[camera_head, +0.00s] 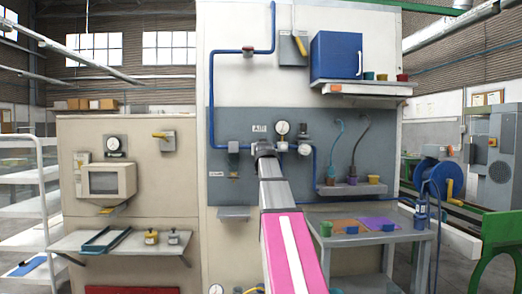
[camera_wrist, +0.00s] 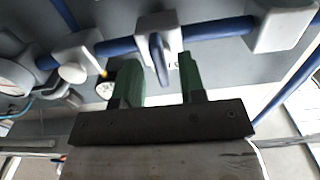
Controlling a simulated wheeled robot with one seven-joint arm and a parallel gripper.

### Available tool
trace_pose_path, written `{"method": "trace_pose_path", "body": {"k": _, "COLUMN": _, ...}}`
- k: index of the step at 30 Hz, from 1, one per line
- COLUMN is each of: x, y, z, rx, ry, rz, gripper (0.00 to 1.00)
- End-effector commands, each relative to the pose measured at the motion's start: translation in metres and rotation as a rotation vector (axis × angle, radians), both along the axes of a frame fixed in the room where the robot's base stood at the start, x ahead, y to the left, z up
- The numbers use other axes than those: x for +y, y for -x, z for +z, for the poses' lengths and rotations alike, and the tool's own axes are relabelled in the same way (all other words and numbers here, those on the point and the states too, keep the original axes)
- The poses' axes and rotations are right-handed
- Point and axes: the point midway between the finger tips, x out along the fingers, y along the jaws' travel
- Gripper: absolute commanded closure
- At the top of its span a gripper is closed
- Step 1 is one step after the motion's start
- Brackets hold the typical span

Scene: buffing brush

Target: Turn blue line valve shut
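The blue line (camera_head: 211,90) runs down the wall and across the grey panel in the head view. In the wrist view the blue pipe (camera_wrist: 215,30) crosses the top, with a pale valve body (camera_wrist: 150,22) on it. A blue-grey lever (camera_wrist: 160,62) hangs from this body. My gripper (camera_wrist: 158,65) is open, with its green fingers apart on either side of the lever. Whether a finger touches the lever I cannot tell. In the head view my arm hides the gripper and the valve.
Another pale fitting (camera_wrist: 282,28) sits on the pipe to the right in the wrist view. A round gauge (camera_wrist: 12,76) and a white knob (camera_wrist: 72,72) are to the left. In the head view, a grey table (camera_head: 405,238) with small pots stands below right of the panel.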

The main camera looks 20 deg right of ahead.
Motion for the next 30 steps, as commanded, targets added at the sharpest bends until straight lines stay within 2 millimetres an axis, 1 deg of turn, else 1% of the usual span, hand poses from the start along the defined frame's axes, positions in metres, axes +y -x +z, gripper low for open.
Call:
{"method": "trace_pose_path", "body": {"k": 1, "x": 0.003, "y": 0.010, "z": -0.001, "rx": -0.001, "ry": 0.000, "rz": 0.000, "gripper": 0.63}}
{"method": "trace_pose_path", "body": {"k": 9, "x": 0.017, "y": 0.059, "z": -0.002, "rx": -0.001, "ry": 0.000, "rz": 0.000, "gripper": 0.63}}
{"method": "trace_pose_path", "body": {"k": 12, "x": 0.022, "y": 0.075, "z": -0.002, "rx": -0.001, "ry": 0.000, "rz": 0.000, "gripper": 0.63}}
{"method": "trace_pose_path", "body": {"k": 15, "x": 0.025, "y": 0.086, "z": -0.001, "rx": 0.000, "ry": 0.000, "rz": 0.000, "gripper": 0.63}}
{"method": "trace_pose_path", "body": {"k": 19, "x": 0.026, "y": 0.090, "z": -0.001, "rx": 0.001, "ry": -0.001, "rz": 0.000, "gripper": 0.63}}
{"method": "trace_pose_path", "body": {"k": 30, "x": 0.026, "y": 0.090, "z": 0.000, "rx": 0.001, "ry": -0.001, "rz": 0.000, "gripper": 0.63}}
